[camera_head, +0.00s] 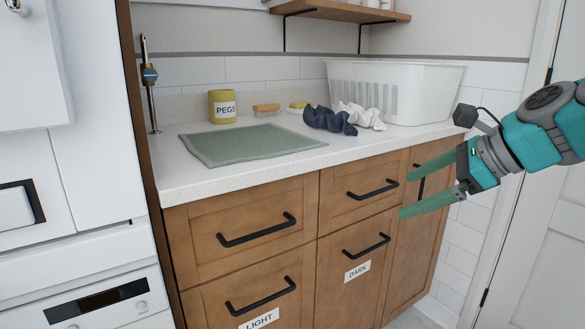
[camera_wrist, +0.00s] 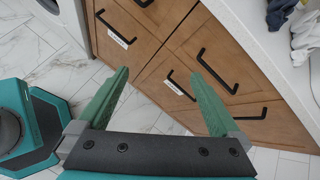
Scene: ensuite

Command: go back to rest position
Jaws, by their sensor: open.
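My gripper (camera_head: 425,187) is open and empty, with its two green fingers spread apart. In the head view it hangs at the right, in front of the wooden cabinet (camera_head: 300,200) and below the countertop edge. In the wrist view my gripper (camera_wrist: 160,115) points toward the drawer fronts and the floor, with nothing between the fingers. I cannot tell how far the fingertips are from the cabinet; no contact is clear.
The countertop (camera_head: 175,172) bears a green mat (camera_head: 250,145), a yellow PEGS pot (camera_head: 222,106), a brush (camera_head: 266,110), dark cloth (camera_head: 330,121), white cloth (camera_head: 360,116) and a white basket (camera_head: 390,90). Black handles (camera_head: 258,231) stick out from shut drawers. A white door (camera_head: 535,210) stands right.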

